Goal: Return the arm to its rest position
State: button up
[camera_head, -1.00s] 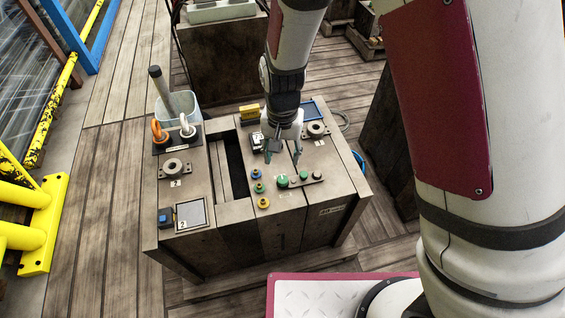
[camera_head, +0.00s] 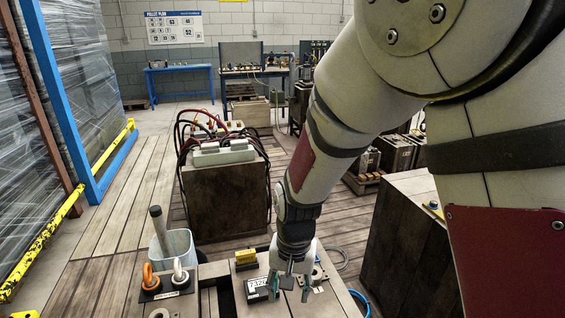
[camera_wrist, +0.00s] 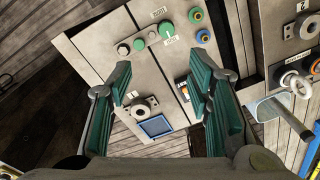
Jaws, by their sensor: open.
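My gripper (camera_head: 290,292) is at the bottom middle of the head view, pointing down over the dark mould block's grey top (camera_head: 225,270). Its jaws are apart, with a small numbered block (camera_head: 257,290) beside the left finger. In the wrist view the two green-padded fingers (camera_wrist: 160,82) are spread with nothing held between them. Beyond them lie the grey top plate (camera_wrist: 95,50), a round ring fitting (camera_wrist: 143,107) and a blue-framed square (camera_wrist: 155,127). My arm rises to the upper right of the head view. The gap from fingertips to plate is hard to judge.
A hosed block (camera_head: 225,200) is behind; another dark block (camera_head: 405,240) stands right. Plank floor is open at left (camera_head: 110,235).

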jog(key=s+d+r+p, duration=0.25)
jog(key=d+r, duration=0.25)
jog(key=r, duration=0.7)
jog(key=s+d+r+n+t+p, duration=0.1)
jog(key=s+d+r+t, duration=0.1)
jog(key=s+d+r, duration=0.4)
jog(key=s+d+r+n+t+p, duration=0.1)
jog(key=s+d+r+p, duration=0.1)
jog(key=s+d+r, duration=0.5)
jog(key=s+r, duration=0.2)
jog(key=s, duration=0.4)
jog(key=shift+s+r+t+h, duration=0.3)
jog(key=shift+r+t, duration=0.05)
jog(key=shift+t, duration=0.05)
